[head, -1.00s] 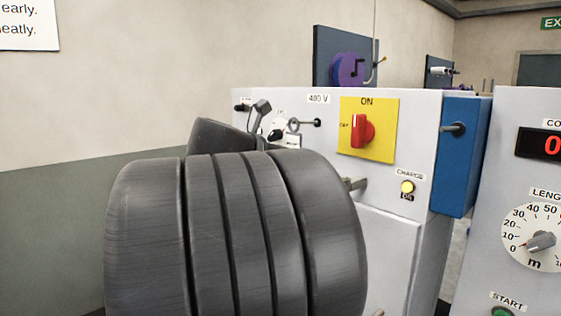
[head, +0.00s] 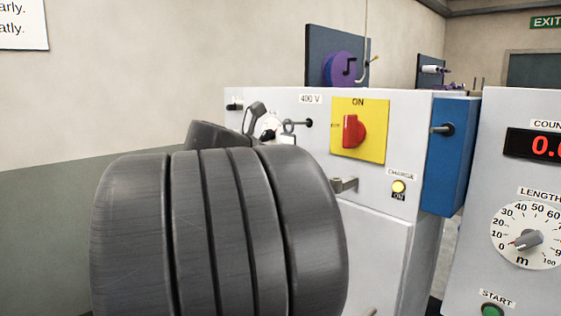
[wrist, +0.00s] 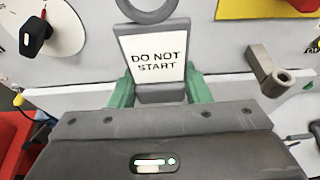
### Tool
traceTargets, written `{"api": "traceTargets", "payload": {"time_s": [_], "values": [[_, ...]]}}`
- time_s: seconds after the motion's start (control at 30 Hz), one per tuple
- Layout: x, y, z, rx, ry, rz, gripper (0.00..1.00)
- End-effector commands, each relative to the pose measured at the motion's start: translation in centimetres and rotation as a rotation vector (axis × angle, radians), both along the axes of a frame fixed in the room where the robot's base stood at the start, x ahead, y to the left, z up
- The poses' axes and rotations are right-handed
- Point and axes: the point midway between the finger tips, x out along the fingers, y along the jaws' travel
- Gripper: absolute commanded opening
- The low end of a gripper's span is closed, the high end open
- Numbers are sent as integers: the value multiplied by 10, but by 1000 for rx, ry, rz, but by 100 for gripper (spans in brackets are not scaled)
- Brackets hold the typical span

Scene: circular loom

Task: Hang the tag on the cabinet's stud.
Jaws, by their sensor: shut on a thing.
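The tag (wrist: 158,56) is a grey-framed plate reading DO NOT START, with a dark ring (wrist: 147,8) on top, partly cut off by the wrist view's upper edge. My gripper (wrist: 160,92) is shut on the tag's lower end between green fingers. The head view shows the ring (head: 288,126) near a dark stud (head: 308,123) on the white cabinet (head: 385,225). The ring overlaps the stud's near end there; I cannot tell whether it is around it. My arm hides most of the gripper in the head view. The stud is not visible in the wrist view.
A yellow plate with a red switch (head: 352,131) sits right of the stud. A lever handle (head: 345,184) sticks out below it. A blue box (head: 450,155) on the cabinet's side carries another stud (head: 443,129). A dial (head: 268,127) lies just left of the ring.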

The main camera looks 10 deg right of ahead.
Motion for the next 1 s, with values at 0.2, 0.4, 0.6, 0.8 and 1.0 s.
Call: {"api": "traceTargets", "payload": {"time_s": [0.2, 0.4, 0.6, 0.8, 1.0], "values": [[0, 0, -3, 1, 1, -1, 16], [0, 0, -3, 2, 2, -1, 67], [0, 0, -2, 1, 1, -1, 68], [-4, 6, 1, 2, 0, 1, 68], [-14, 22, 7, 2, 1, 2, 68]]}}
